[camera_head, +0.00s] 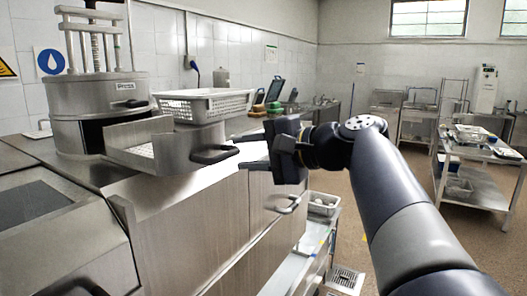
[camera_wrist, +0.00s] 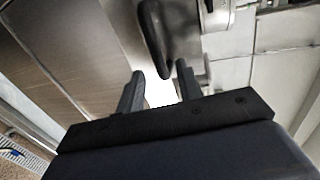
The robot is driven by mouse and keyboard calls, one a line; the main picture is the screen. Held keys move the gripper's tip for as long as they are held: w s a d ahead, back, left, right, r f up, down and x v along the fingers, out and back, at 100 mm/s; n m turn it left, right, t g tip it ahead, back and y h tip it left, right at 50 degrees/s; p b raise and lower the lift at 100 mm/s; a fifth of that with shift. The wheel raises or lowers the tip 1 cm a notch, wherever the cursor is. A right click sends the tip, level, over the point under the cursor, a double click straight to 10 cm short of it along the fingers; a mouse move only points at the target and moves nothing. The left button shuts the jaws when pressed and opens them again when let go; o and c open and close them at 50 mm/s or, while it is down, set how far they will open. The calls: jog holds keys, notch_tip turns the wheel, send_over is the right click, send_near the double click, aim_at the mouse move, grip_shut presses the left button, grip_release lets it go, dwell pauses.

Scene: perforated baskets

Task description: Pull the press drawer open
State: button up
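The metal press (camera_head: 100,108) stands on the counter at the left. Its box-shaped drawer (camera_head: 150,165) juts out from the drum toward the right, so it appears at least partly open. The drawer's dark curved handle (camera_head: 214,154) is on its front face.
A white perforated basket (camera_head: 203,104) sits at the drawer's far side; what supports it is unclear. A cabinet handle (camera_head: 287,204) sticks out below my gripper. A lower shelf (camera_head: 305,250) holds a small basket. Open floor lies to the right, before a metal trolley (camera_head: 480,152).

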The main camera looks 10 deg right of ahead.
aim_at(234, 150)
jog(key=v, duration=1)
jog(key=shift+b, duration=0.45)
jog(key=p+x, duration=0.1)
jog(key=x, duration=1)
jog(key=shift+s+d, duration=0.1)
jog(key=b+v, duration=0.1)
jog(key=v, duration=0.9)
jog(key=x, duration=0.4)
jog(key=p+x, duration=0.1)
jog(key=x, duration=0.8)
jog(key=shift+a+r+p, duration=0.2)
jog(key=shift+r+p, duration=0.15)
